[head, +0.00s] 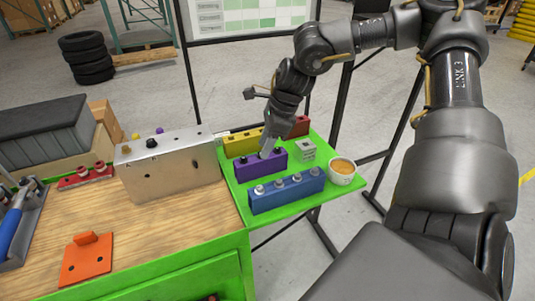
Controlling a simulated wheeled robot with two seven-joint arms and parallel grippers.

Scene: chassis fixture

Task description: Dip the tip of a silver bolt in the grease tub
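My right gripper (268,150) points down over the purple block (262,165), its fingertips at the top of the block. The fingers are small and partly hidden by the hand, so I cannot tell whether they are open or shut on a bolt. The blue block (287,194) in front holds several silver bolts (281,183) upright in a row. The grease tub (342,174), a small white cup with tan-orange grease, stands at the right edge of the green shelf (236,194), right of the blue block. My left gripper is not in view.
Yellow (241,144) and red (300,126) blocks stand behind the purple one, and a small grey block (308,150) lies right of it. A metal chassis box (172,168) stands left of the shelf. An orange plate (87,262) lies on the wooden bench (165,235).

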